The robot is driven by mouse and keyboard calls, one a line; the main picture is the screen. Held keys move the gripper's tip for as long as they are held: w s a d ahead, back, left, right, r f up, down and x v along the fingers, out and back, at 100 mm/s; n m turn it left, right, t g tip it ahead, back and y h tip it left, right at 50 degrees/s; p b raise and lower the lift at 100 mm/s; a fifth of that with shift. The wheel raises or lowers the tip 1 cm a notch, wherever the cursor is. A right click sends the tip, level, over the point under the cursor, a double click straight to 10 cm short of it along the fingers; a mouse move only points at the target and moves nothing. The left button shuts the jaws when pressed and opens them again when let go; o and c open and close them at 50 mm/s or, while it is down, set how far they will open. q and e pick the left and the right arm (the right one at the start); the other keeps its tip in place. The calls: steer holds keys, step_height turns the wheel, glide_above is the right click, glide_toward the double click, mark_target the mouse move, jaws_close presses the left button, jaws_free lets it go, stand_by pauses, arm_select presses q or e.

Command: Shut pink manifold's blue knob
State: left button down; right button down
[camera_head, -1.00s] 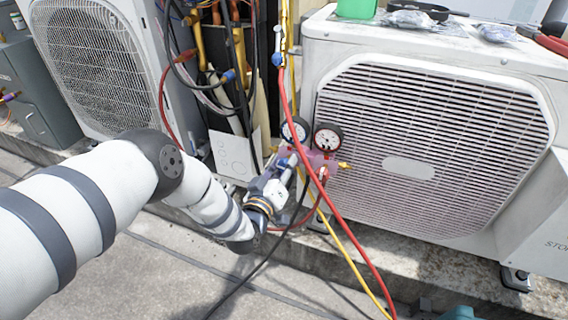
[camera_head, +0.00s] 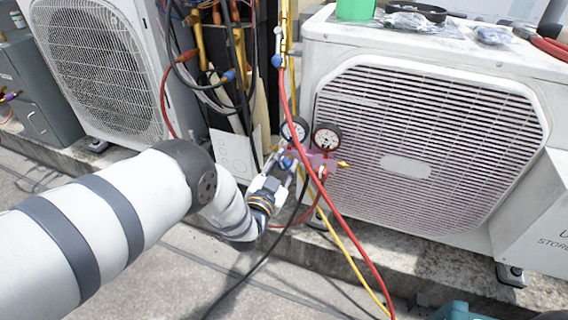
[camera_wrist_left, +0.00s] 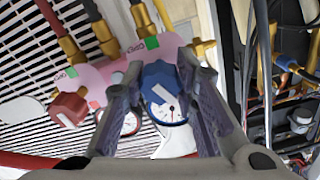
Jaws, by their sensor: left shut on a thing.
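The pink manifold (camera_head: 319,160) hangs in front of the right condenser's grille, with two round gauges above it. It also shows in the left wrist view (camera_wrist_left: 100,74), with hoses and brass fittings along one side. Its blue knob (camera_wrist_left: 160,81) has a pale bar mark and sits between my left fingers. My left gripper (camera_wrist_left: 160,95) is shut on the blue knob, a finger on either side. In the head view my left gripper (camera_head: 284,166) reaches the manifold's left end and mostly hides the knob. The manifold's red knob (camera_wrist_left: 68,109) is outside the fingers. My right gripper is out of view.
A red hose (camera_head: 291,110) and a yellow hose (camera_head: 345,250) run down past the manifold. A black hose (camera_head: 262,258) hangs below my left wrist. The right condenser (camera_head: 440,254) stands close behind; pipes and cables crowd the gap left of it.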

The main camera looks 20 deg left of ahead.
arm_select(q)
steer(key=m, duration=0.4)
steer(key=shift+m, duration=0.6)
steer(key=c, duration=1.3)
jaws_free()
steer(key=s, duration=1.2)
steer(key=shift+a, duration=0.25)
